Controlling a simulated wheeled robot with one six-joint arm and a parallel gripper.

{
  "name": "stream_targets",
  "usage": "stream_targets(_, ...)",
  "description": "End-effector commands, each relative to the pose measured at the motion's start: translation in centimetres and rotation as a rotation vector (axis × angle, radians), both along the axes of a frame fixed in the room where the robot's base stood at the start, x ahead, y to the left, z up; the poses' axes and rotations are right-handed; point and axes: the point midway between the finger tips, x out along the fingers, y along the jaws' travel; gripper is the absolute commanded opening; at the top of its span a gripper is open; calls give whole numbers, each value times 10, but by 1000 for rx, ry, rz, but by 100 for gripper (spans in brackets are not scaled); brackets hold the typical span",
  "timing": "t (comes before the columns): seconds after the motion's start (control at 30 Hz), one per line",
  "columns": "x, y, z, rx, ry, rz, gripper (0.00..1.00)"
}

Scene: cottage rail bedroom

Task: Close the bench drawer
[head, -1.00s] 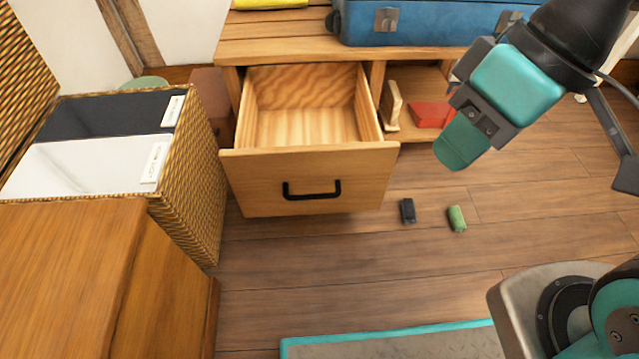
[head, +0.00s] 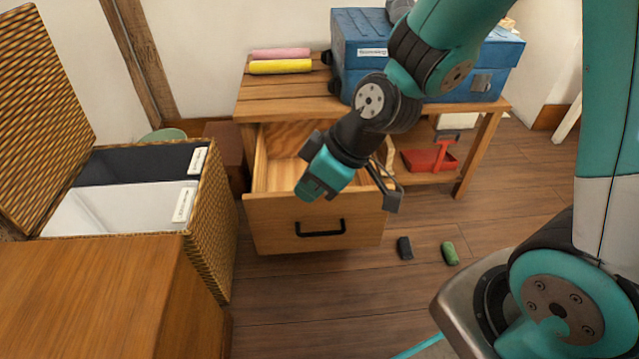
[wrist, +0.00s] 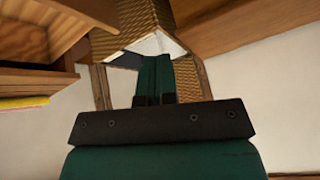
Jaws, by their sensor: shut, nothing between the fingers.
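The bench (head: 290,105) is a slatted wooden one against the wall. Its wooden drawer (head: 270,225) is pulled out, with a black bar handle (head: 320,229) on its front. The part of the inside that shows is bare; my arm hides the rest. My gripper (head: 309,190) is shut and empty, and in the head view it overlaps the drawer's top front edge. I cannot tell whether it touches the drawer. In the wrist view my gripper's shut fingers (wrist: 155,78) point toward the wicker hamper, and the handle is not visible there.
An open wicker hamper (head: 212,235) stands left of the drawer, close to it. A wooden cabinet (head: 100,295) is in the left foreground. A blue case (head: 357,32) and yellow and pink rolls lie on the bench. A dark block (head: 404,248) and a green one (head: 450,253) lie on the floor.

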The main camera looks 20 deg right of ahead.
Motion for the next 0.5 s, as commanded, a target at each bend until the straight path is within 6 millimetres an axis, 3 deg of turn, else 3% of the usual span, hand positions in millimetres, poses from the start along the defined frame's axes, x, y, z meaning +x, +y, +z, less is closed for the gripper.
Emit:
stream_targets(0.1, 23, -20, -25, -51, -129, 21, 0)
stream_targets(0.2, 32, -40, -50, -131, -243, 43, 0)
stream_targets(0.33, 31, -65, -77, -251, -347, 74, 0)
stream_targets(0.5, 25, -85, -95, -361, -419, 109, 0)
